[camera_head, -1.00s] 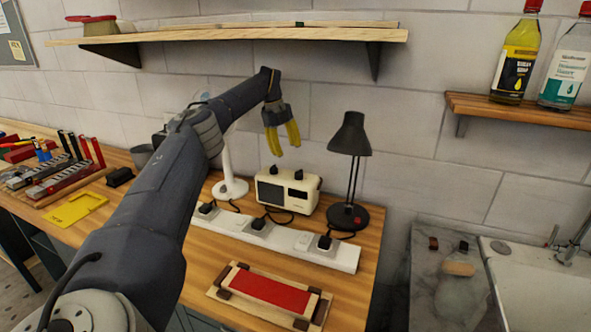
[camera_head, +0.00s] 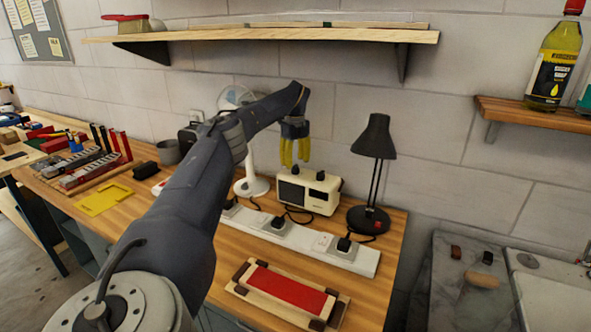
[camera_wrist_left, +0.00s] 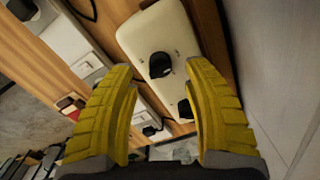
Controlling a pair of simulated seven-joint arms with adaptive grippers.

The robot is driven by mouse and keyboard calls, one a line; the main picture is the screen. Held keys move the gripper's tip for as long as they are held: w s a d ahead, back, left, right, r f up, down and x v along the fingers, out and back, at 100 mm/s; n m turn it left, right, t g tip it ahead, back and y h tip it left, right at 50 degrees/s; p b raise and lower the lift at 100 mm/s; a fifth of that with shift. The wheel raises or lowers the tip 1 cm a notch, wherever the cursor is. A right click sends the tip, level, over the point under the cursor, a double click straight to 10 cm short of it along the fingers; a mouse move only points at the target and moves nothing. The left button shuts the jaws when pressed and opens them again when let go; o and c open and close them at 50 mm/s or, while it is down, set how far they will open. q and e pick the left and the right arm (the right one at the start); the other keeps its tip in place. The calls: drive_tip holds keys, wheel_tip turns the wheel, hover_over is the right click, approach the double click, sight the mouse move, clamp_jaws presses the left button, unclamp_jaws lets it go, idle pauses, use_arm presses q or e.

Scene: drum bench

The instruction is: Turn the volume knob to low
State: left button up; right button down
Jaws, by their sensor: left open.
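A cream radio (camera_head: 309,191) with a dark front panel stands on the wooden bench near the wall. It has two black knobs on top, a left knob (camera_head: 295,170) and a right knob (camera_head: 320,175). Which one is the volume knob I cannot tell. My left gripper (camera_head: 295,160) has yellow fingers, points down and is open just above the left part of the radio. In the left wrist view the radio top (camera_wrist_left: 152,32) lies beyond the spread fingers (camera_wrist_left: 165,80), with one knob (camera_wrist_left: 160,65) between the fingertips and another (camera_wrist_left: 185,108) near the right finger. The fingers hold nothing.
A black desk lamp (camera_head: 372,150) stands right of the radio and a white fan (camera_head: 252,186) left of it. A white power strip (camera_head: 312,243) with plugs lies in front. A red-topped wooden block (camera_head: 287,290) is nearer. A wooden shelf (camera_head: 270,36) hangs above.

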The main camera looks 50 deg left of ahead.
sight(295, 168)
use_arm(q)
drive_tip(key=shift+f, duration=1.75)
drive_tip(key=shift+o, duration=0.3)
clamp_jaws()
